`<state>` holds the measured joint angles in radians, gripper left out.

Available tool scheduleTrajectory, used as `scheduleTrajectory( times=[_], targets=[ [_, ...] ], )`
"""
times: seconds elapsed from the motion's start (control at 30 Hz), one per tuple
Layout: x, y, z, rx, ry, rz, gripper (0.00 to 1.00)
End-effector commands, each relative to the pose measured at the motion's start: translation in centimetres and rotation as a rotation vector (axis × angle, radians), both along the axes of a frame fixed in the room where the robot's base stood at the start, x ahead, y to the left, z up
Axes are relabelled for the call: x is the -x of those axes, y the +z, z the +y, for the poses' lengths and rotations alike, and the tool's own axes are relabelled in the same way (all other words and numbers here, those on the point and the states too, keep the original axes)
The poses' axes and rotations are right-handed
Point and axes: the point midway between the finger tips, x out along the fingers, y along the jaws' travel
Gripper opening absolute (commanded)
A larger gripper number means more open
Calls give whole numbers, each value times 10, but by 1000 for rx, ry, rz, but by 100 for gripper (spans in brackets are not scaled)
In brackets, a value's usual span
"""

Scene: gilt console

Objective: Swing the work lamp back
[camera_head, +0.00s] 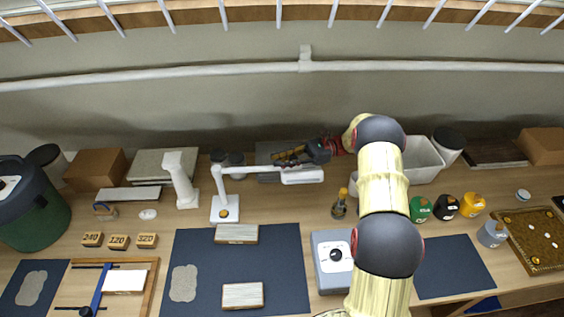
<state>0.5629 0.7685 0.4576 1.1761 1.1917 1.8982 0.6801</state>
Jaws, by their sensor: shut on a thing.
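The white work lamp (302,175) stands on the bench left of centre. Its square base (225,209) has an orange knob, and its post carries a level arm reaching right to a long white head. My gripper (283,159) comes in from the right, behind the lamp's arm and head, and is shut on the lamp near where the arm meets the head. The fingertips are small and dark here, so their exact contact is hard to see.
A white post-like object (181,181) stands left of the lamp. A small amber bottle (339,205) stands to its right, with a grey box (332,258) nearer. A dark blue mat (275,246) holding wood blocks lies in front. Boxes line the back wall.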

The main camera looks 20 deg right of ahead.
Motion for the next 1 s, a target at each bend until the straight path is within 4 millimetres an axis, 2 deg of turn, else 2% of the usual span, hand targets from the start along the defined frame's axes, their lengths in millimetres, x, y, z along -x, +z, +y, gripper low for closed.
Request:
scheduleTrajectory(
  times=[0.33, 0.37, 0.6, 0.7, 1.0],
  targets=[
    [-4, 2, -1, 5, -7, -8, 0],
    [-4, 3, -1, 5, -7, -9, 19],
    [-3, 2, -1, 3, -5, -7, 32],
    [-3, 2, -1, 3, -4, -6, 36],
    [-2, 1, -3, 2, -4, -5, 36]
  ],
)
